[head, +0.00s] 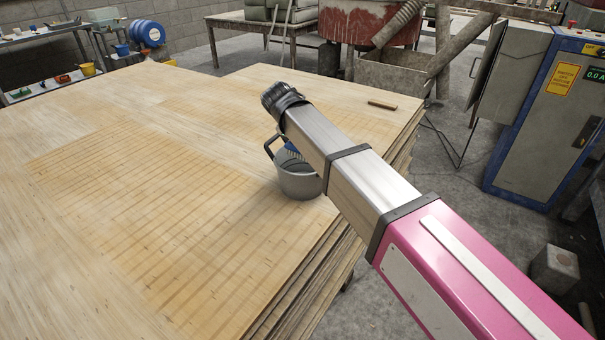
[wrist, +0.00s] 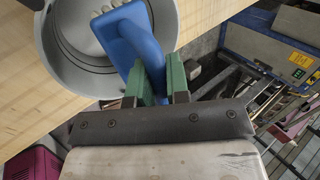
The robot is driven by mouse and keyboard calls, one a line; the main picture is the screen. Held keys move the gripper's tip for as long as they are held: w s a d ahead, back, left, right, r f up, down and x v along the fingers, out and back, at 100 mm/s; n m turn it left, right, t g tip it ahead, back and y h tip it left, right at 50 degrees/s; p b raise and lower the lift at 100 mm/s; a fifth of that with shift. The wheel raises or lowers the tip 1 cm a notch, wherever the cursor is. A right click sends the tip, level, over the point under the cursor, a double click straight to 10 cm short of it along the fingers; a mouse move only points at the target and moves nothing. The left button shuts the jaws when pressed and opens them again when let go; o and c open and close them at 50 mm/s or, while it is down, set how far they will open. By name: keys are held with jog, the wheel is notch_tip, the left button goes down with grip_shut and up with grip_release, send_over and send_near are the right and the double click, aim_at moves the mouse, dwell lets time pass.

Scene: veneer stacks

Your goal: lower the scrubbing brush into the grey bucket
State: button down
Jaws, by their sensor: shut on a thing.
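The grey bucket (head: 297,181) stands on the veneer stack near its right edge in the head view, with a dark handle raised on its left. In the wrist view the bucket (wrist: 88,83) is seen from above, its round opening at upper left. My gripper (wrist: 158,85) has green fingers shut on the blue scrubbing brush (wrist: 138,40). The brush reaches across the bucket's right side, with pale bristles partly showing over the opening. I cannot tell whether it touches the rim. In the head view my arm hides the gripper and most of the brush; a bit of blue (head: 291,149) shows above the bucket.
The veneer stack (head: 120,190) is wide and mostly clear left of the bucket. A small wood strip (head: 382,105) lies near its far right corner. A blue and grey cabinet (head: 545,120) stands on the floor at right.

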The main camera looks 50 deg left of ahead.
jog(key=shift+f, duration=3.4)
jog(key=shift+f, duration=1.75)
jog(key=c, duration=1)
grip_release()
jog(key=shift+r, duration=0.1)
jog(key=v, duration=1)
jog(key=shift+s+r, duration=0.2)
jog(key=shift+r, duration=0.05)
